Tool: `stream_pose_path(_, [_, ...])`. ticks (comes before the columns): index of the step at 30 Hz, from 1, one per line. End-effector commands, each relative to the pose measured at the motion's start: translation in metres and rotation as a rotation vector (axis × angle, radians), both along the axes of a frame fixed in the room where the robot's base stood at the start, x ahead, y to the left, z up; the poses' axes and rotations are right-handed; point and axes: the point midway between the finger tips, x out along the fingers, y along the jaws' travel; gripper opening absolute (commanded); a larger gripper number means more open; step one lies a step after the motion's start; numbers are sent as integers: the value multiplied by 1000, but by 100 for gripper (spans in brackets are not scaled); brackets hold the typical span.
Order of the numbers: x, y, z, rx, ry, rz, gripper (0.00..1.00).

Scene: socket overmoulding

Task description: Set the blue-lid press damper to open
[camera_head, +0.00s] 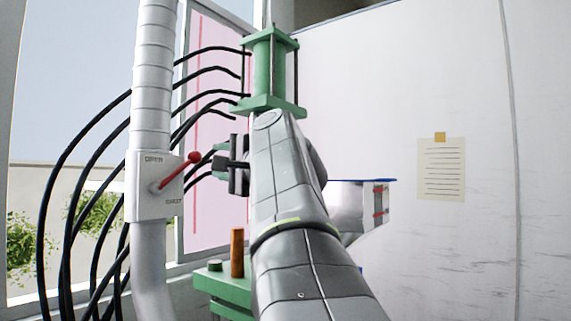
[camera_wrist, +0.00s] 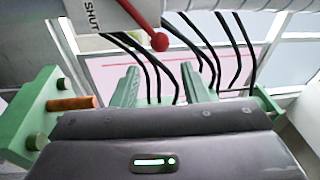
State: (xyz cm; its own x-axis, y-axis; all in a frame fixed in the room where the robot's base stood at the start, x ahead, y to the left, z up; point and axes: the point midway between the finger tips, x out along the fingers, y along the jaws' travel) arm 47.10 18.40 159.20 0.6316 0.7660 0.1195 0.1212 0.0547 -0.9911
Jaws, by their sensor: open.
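The damper is a pale box (camera_head: 150,205) on a grey duct, marked OPEN at its top and, less clearly, SHUT at its bottom. Its red lever (camera_head: 178,172) points up and right, ending in a red knob (camera_head: 195,157). In the wrist view the knob (camera_wrist: 160,42) is above and beyond the fingers, beside the box's SHUT label (camera_wrist: 95,14). My gripper (camera_head: 218,162) appears just right of the knob in the head view. It is open, with nothing seen between its fingers (camera_wrist: 160,80). A blue-edged lid (camera_head: 365,180) is partly hidden behind my arm.
A green press frame (camera_head: 270,70) stands above my arm in the head view. Several black hoses (camera_head: 60,160) curve around the duct (camera_head: 152,75). A green block with an orange-brown post (camera_head: 237,252) stands below. A white wall with a paper note (camera_head: 441,172) is at right.

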Motion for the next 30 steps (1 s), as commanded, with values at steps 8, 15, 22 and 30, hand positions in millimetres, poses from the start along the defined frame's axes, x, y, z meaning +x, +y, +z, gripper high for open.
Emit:
stream_pose_path(8, [49,-50,-25,-272,-246,-290,0])
stream_pose_path(15, [91,-129,-40,-857,-657,-690,0])
stream_pose_path(22, [100,-175,-32,-1510,-1054,-958,0])
stream_pose_path(30, [88,-171,-20,-2288,-1568,-1146,0])
